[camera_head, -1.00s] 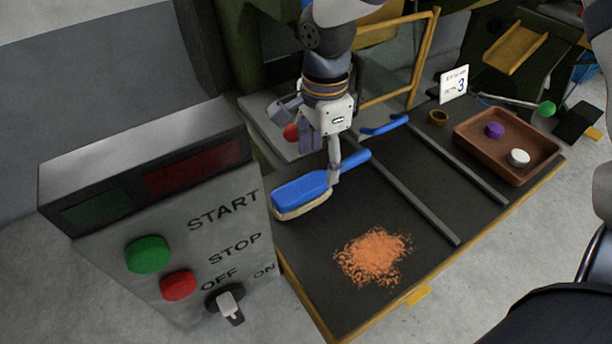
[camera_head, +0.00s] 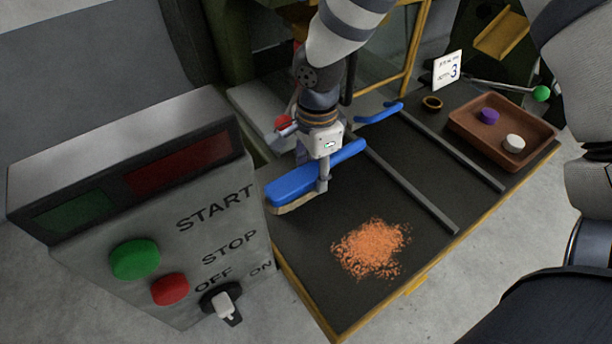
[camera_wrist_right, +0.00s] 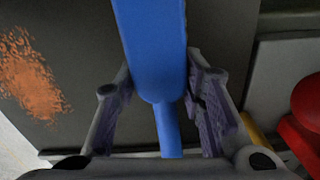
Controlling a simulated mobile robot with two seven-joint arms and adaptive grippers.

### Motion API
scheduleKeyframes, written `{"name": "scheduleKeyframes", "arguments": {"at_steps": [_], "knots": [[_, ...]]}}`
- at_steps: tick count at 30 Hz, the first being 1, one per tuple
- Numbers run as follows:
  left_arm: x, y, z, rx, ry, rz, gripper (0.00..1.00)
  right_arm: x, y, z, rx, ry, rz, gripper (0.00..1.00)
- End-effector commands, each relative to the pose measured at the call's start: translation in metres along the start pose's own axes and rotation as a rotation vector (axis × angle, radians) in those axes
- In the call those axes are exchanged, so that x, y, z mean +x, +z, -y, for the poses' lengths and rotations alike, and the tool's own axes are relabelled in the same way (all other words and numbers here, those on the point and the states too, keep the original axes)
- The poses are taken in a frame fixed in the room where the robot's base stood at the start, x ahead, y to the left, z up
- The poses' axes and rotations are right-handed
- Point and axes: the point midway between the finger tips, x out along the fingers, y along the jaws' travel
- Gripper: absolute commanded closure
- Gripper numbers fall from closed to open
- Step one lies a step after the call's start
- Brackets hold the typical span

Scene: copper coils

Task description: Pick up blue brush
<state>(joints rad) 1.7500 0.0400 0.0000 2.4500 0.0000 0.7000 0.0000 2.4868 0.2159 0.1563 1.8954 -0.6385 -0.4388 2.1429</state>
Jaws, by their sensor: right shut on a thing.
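The blue brush (camera_head: 291,185) lies on the dark table top, bristles down, at the table's left end. Its handle (camera_head: 350,150) points to the upper right. My right gripper (camera_head: 322,181) is lowered over the brush where the head meets the handle. In the right wrist view the blue brush (camera_wrist_right: 152,45) runs between the two fingers (camera_wrist_right: 158,98), which are shut on it. My left gripper is not in view.
An orange pile of shavings (camera_head: 370,248) lies in front of the brush. A control box (camera_head: 215,225) stands close on the left. Grey rails (camera_head: 410,185) cross the table. A brown tray (camera_head: 535,158) sits at the right; a blue-handled tool (camera_head: 378,112) lies behind.

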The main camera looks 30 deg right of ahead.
Motion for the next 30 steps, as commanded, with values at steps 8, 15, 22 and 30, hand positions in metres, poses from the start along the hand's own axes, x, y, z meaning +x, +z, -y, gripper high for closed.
{"name": "scheduleKeyframes", "arguments": {"at_steps": [8,15,22,30], "knots": [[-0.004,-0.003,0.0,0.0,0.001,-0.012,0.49,-0.016,0.0,0.001,0.0,-0.006,0.0,0.94],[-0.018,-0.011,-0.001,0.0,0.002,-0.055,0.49,-0.08,0.0,0.002,0.0,-0.012,-0.001,0.94],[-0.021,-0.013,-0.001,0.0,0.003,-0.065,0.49,-0.101,0.0,0.0,0.0,-0.001,0.0,0.94],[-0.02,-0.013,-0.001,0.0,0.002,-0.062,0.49,-0.1,0.0,0.0,0.0,0.002,-0.001,0.8]]}}
